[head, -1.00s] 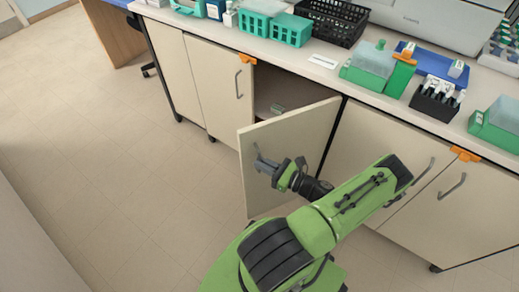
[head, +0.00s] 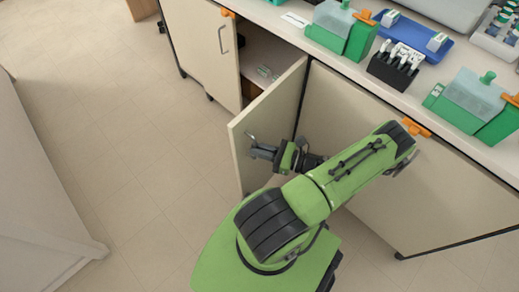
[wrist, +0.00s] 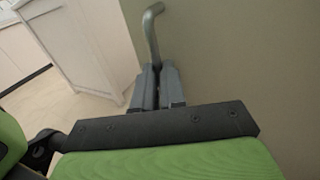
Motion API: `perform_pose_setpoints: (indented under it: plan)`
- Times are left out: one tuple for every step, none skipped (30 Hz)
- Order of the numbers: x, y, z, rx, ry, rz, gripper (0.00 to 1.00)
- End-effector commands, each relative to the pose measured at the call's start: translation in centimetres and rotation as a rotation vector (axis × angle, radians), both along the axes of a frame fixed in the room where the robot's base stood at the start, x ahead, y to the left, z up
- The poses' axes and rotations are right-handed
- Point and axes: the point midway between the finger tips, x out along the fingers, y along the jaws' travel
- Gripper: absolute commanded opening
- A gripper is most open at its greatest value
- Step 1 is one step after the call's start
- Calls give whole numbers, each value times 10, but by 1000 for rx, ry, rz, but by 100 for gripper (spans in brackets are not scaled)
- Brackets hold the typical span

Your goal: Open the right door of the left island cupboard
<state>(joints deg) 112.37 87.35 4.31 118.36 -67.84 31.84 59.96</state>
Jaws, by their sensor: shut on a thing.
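The right door (head: 272,117) of the left island cupboard stands swung well out from the cupboard front, with the dark inside partly showing. Its metal handle (wrist: 152,38) is a grey curved bar on the door's outer face. My gripper (head: 256,151) is at the door's free edge side. In the wrist view my gripper (wrist: 157,85) is shut on the handle's lower part, with the upper part sticking out beyond the fingers. The left door (head: 203,45) of the same cupboard is closed and has its own handle. A small pale item (head: 266,72) lies inside the cupboard.
The counter (head: 318,50) above holds green staining boxes (head: 342,30), a black rack (head: 396,65) and a blue tray (head: 415,36). Another cupboard front is to the right. Open floor (head: 130,150) lies left, with a pale cabinet (head: 35,190) at the far left.

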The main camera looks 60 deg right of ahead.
Motion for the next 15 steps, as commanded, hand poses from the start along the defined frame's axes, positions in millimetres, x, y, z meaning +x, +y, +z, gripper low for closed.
perform_pose_setpoints:
  plan:
    - [1, -4, 3, -8, -7, -12, 0]
    - [1, -5, 3, -9, -6, -13, 0]
    - [1, -5, 3, -9, -6, -13, 0]
    - [1, -5, 3, -9, -6, -14, 0]
    - [1, -5, 3, -10, -7, -14, 0]
    - [1, -5, 3, -10, -6, -15, 0]
    - [1, -5, 3, -10, -6, -15, 0]
    - [1, -6, 3, -10, -6, -15, 0]
    - [0, -6, 3, -11, -5, -16, 0]
    - [1, -6, 3, -11, -5, -16, 0]
    - [1, -6, 3, -11, -5, -16, 0]
    - [0, -6, 3, -11, -5, -17, 0]
    - [0, -6, 3, -11, -4, -17, 0]
    - [0, -6, 3, -11, -4, -17, 0]
    - [0, -6, 3, -12, -5, -16, 16]
